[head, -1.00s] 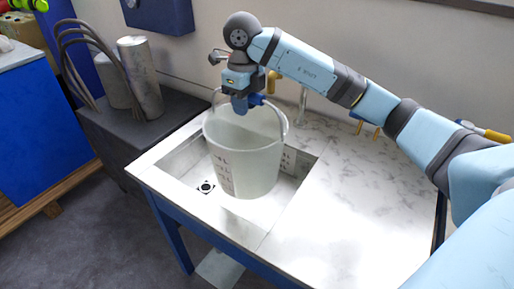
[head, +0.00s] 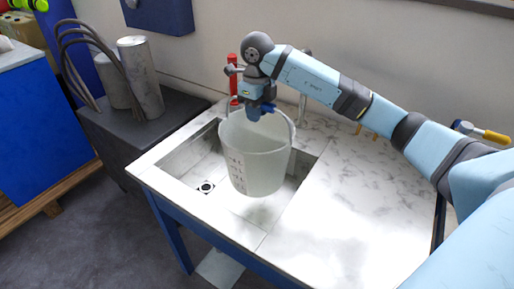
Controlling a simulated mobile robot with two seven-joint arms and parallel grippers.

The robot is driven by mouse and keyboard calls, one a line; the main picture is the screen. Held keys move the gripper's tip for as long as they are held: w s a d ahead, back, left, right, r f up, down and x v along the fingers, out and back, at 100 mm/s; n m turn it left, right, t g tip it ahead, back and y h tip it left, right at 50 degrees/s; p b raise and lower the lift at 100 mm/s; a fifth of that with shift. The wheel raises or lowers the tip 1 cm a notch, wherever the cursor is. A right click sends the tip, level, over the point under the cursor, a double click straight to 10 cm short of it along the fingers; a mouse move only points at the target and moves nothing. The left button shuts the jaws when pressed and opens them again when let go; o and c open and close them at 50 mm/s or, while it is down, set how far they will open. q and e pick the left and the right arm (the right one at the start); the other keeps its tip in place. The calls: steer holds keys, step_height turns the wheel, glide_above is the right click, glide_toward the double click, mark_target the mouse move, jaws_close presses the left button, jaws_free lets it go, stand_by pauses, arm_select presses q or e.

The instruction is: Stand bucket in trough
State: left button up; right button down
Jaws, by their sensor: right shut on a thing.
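The bucket (head: 257,165) is pale and translucent, with graduation marks on its side and a thin bail handle. It is upright over the right part of the trough (head: 210,205), a sunken basin with a drain set in a marble-look counter. My right gripper (head: 261,110) is shut on the bucket's handle, above the rim. The bucket hides part of the trough's floor and right wall, and I cannot tell whether its base touches the floor. My left gripper is out of view.
A red and grey tap (head: 233,80) stands behind the trough. The marble counter (head: 340,200) is clear to the right. A dark cabinet (head: 130,135) with metal cylinders (head: 141,80) stands at the left. A hammer-like tool with a yellow handle (head: 496,136) is at the far right.

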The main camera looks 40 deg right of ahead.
step_height(320, 180, down, 13)
steer(key=shift+p, duration=0.3)
steer(key=shift+f, duration=0.15)
steer(key=c, duration=0.9)
jaws_free()
step_height(320, 180, up, 12)
steer(key=shift+b, duration=0.35)
